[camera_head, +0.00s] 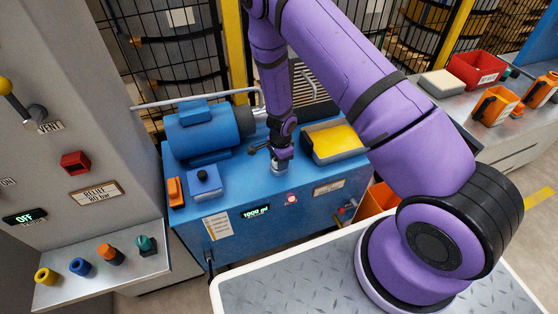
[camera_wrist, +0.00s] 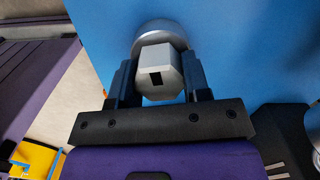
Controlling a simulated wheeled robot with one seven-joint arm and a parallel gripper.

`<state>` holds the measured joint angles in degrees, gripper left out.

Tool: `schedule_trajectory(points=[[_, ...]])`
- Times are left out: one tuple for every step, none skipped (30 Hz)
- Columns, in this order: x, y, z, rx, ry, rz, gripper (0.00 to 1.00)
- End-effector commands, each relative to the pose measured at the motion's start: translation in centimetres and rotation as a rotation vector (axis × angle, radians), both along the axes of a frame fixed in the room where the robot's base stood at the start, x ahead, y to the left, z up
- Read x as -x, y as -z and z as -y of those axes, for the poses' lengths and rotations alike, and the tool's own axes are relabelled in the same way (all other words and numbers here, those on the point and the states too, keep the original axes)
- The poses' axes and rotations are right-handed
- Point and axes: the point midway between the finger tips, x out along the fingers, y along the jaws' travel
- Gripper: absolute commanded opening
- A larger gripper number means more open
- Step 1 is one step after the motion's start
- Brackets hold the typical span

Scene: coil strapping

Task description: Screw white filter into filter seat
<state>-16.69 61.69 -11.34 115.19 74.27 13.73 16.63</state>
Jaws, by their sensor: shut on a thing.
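The white filter (camera_wrist: 158,72) shows in the wrist view as a pale, faceted cap with a dark slot. My gripper (camera_wrist: 160,84) is shut on it, one finger on each side. A round silvery metal piece (camera_wrist: 159,28), apparently the filter seat, lies right behind the filter on the blue surface. The filter overlaps it, and I cannot tell how deep it sits. In the head view my gripper (camera_head: 281,156) points down at the top of the blue machine (camera_head: 300,190), with the pale filter (camera_head: 279,167) just below it.
A blue motor (camera_head: 203,130) stands left of my gripper, with a smaller blue box (camera_head: 204,183) in front. A grey tray with a yellow pad (camera_head: 335,141) is close on the right. A side shelf (camera_head: 100,278) holds several coloured fittings. A red bin (camera_head: 474,70) is at the far right.

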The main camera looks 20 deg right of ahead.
Motion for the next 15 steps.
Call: schedule_trajectory(points=[[0.03,-0.01,-0.03,-0.001,0.017,0.000,0.00],[0.02,-0.02,-0.02,-0.001,0.023,0.000,0.00],[0.03,-0.01,-0.03,-0.001,0.025,-0.001,0.00],[0.03,-0.01,-0.03,-0.001,0.025,-0.001,0.00],[0.02,-0.02,-0.02,-0.001,0.024,-0.001,0.00],[0.02,-0.02,-0.01,-0.001,0.023,0.000,0.00],[0.01,-0.02,-0.02,-0.001,0.023,0.000,0.00],[0.01,-0.02,-0.02,-0.001,0.023,0.000,0.00],[0.01,-0.02,-0.02,-0.001,0.024,-0.001,0.00],[0.01,-0.03,-0.01,-0.001,0.030,0.000,0.00],[0.02,-0.03,0.00,-0.001,0.044,-0.001,0.00],[0.02,-0.03,0.00,-0.001,0.074,0.000,0.00],[0.03,-0.03,0.01,-0.002,0.107,0.000,0.00],[0.04,-0.04,0.02,-0.001,0.149,-0.001,0.00],[0.03,-0.04,0.05,0.000,0.212,0.000,0.00]])
